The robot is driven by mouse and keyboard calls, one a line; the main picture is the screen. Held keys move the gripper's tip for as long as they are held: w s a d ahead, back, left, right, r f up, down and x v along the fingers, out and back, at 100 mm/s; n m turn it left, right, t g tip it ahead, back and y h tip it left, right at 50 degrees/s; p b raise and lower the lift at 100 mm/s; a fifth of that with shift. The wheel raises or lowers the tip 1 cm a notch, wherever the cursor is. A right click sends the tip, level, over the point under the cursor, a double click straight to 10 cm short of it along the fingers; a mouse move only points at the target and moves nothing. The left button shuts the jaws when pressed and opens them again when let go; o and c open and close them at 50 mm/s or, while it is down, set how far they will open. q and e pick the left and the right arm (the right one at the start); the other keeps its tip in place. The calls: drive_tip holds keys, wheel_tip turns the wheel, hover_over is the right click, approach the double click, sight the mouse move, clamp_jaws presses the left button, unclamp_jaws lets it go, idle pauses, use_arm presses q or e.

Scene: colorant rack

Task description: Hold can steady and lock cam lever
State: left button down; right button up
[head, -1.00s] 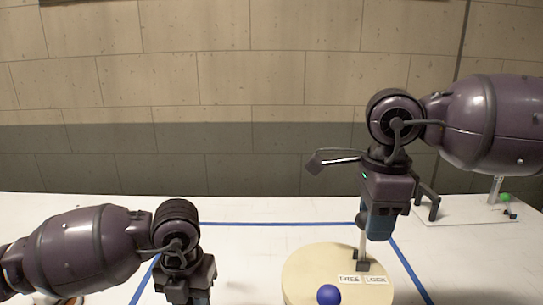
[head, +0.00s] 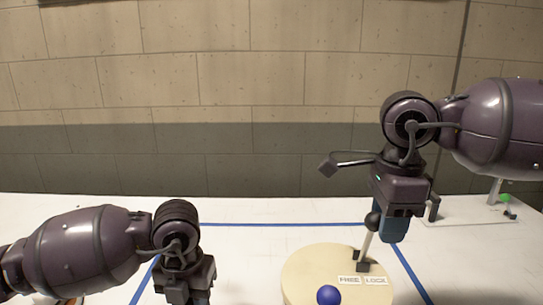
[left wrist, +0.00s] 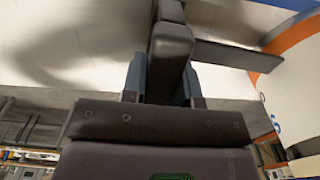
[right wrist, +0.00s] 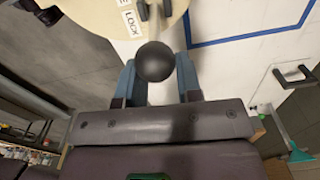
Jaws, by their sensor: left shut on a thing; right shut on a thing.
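The cam lever (head: 366,246) rises from a dark pivot on a cream disc (head: 310,262) and leans right, toward the LOCK label (head: 376,281) beside the FREE label (head: 349,280). My right gripper (head: 385,226) is shut on its black ball knob (head: 372,220); the knob (right wrist: 155,62) sits between blue fingers in the right wrist view. My left gripper (head: 197,298) is low at left, cut by the frame edge. In the left wrist view it is shut on a dark bar (left wrist: 170,50), apparently a handle. A white curved surface with an orange band (left wrist: 296,75), likely the can, shows beside it.
A blue ball (head: 328,294) is at the disc's front. Blue tape (head: 270,224) marks the white table. A small stand with a green part (head: 504,198) is at the far right. The table's back middle is clear.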

drive_tip(key=shift+d+f, duration=0.15)
drive_tip(key=shift+d, duration=0.15)
drive_tip(key=shift+d+f, duration=0.15)
drive_tip(key=shift+d, duration=0.45)
clamp_jaws()
drive_tip(key=shift+d, duration=0.2)
drive_tip(key=shift+s+d+f, duration=0.15)
drive_tip(key=shift+d+f, duration=0.05)
drive_tip(key=shift+d, duration=0.6)
drive_tip(key=shift+d, duration=0.15)
drive_tip(key=shift+d+f, duration=0.25)
drive_tip(key=shift+d, duration=0.55)
